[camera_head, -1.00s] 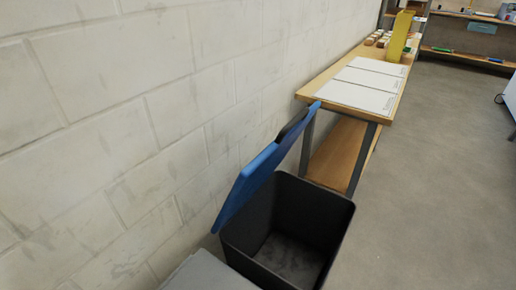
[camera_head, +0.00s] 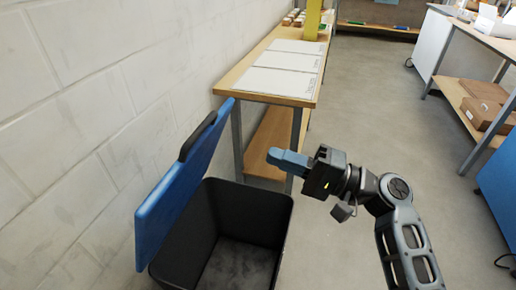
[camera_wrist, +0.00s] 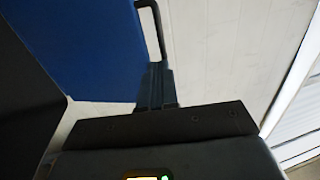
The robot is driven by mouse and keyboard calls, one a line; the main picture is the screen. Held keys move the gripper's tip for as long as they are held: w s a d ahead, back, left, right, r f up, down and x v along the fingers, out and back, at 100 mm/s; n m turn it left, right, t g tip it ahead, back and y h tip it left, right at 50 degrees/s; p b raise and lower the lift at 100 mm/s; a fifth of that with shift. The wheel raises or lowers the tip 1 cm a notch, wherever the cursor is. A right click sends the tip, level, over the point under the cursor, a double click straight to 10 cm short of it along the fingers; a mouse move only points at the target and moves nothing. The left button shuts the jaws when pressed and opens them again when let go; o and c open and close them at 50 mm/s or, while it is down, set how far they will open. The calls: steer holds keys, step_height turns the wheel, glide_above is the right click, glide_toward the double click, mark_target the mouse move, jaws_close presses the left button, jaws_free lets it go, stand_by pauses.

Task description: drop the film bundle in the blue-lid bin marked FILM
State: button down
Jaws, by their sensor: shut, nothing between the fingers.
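The black bin (camera_head: 240,212) stands at lower left of the head view, its blue lid (camera_head: 178,200) swung open towards the wall. I see dark floor inside it and no bundle; its near part is cut off by the frame edge. No FILM marking shows. My gripper (camera_head: 275,158) is to the right of the lid, above and beyond the bin's far right rim. Its blue-grey fingers are closed together with nothing between them. In the wrist view the shut fingers (camera_wrist: 156,85) point towards the lid (camera_wrist: 80,45) and its dark handle (camera_wrist: 152,25). The film bundle is not visible.
A wooden table (camera_head: 295,97) with white sheets (camera_head: 280,82) and a yellow upright piece (camera_head: 312,20) stands beyond the bin, along the pale block wall (camera_head: 80,80). A bench with boxes (camera_head: 485,112) is at right. The floor between (camera_head: 370,120) is clear.

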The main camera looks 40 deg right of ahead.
mark_target(203, 130)
steer(key=p+x, duration=0.2)
steer(key=x, duration=1.1)
steer(key=shift+s, duration=0.15)
steer(key=shift+w+a+r+p, duration=0.2)
steer(key=shift+w+r+p, duration=0.1)
steer(key=shift+p, duration=0.35)
steer(key=shift+g+h, duration=0.4)
steer(key=shift+g, duration=0.2)
steer(key=w+a+r+p, duration=0.1)
steer(key=w+p, duration=0.1)
steer(key=w+a+r+p, duration=0.1)
steer(key=p, duration=0.1)
steer(key=shift+w+a+r, duration=0.15)
steer(key=shift+w+a, duration=0.2)
steer(key=shift+a, duration=0.05)
steer(key=x, duration=0.4)
steer(key=shift+w+r, duration=0.1)
